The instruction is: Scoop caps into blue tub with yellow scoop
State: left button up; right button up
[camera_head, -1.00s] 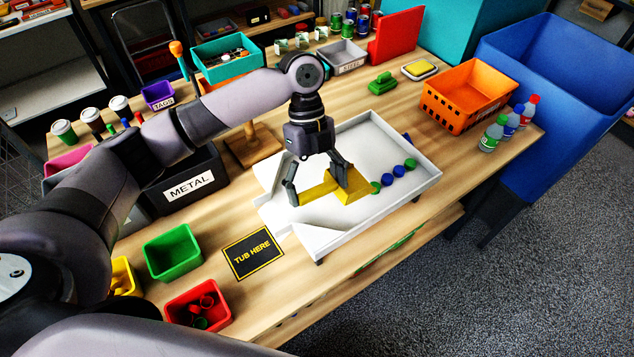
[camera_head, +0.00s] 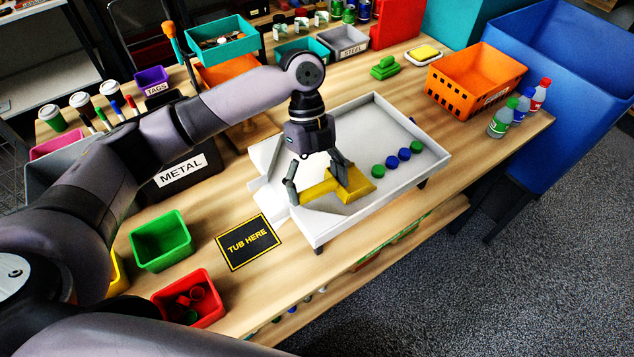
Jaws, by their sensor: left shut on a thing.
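My left gripper (camera_head: 318,182) is shut on the yellow scoop (camera_head: 356,184), low over the white tray (camera_head: 306,226). Whether the scoop touches the tray floor I cannot tell. Several caps lie in a slanting row to the right of the scoop: a green cap (camera_head: 378,171) nearest it, then blue caps (camera_head: 391,162), then a green cap (camera_head: 417,146). The inside of the scoop is hard to make out. A black mat (camera_head: 249,242) marked "TUB HERE" lies bare left of the tray. A large blue bin (camera_head: 570,60) stands at the right. My right gripper is out of view.
A green bin (camera_head: 162,240) and a red bin (camera_head: 188,299) with small red and green items stand at the front left. An orange basket (camera_head: 474,82) and bottles (camera_head: 503,118) stand at the right.

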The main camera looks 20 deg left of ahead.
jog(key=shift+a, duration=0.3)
pick_arm(q)
jog(key=shift+w+d, duration=0.85)
jog(key=shift+w, duration=0.15)
jog(key=shift+w+d+b, duration=0.45)
jog(key=shift+w+d, duration=0.4)
jog(key=shift+w, duration=0.3)
jog(key=shift+w+d+b, duration=0.55)
jog(key=shift+w+d, duration=0.5)
jog(key=shift+w, duration=0.25)
jog(key=shift+w+d+f+b, duration=0.1)
jog(key=shift+w+d+b, duration=0.5)
jog(key=shift+w, duration=0.25)
jog(key=shift+w+d+b, duration=0.4)
jog(key=shift+w+d, duration=0.3)
jog(key=shift+w, duration=0.15)
jog(key=shift+w+d+b, duration=0.7)
jog(key=shift+w+b, duration=0.1)
jog(key=shift+w, duration=0.05)
jog(key=shift+w+d+b, duration=0.65)
jog(key=shift+w+b, duration=0.15)
jog(key=shift+w, duration=0.05)
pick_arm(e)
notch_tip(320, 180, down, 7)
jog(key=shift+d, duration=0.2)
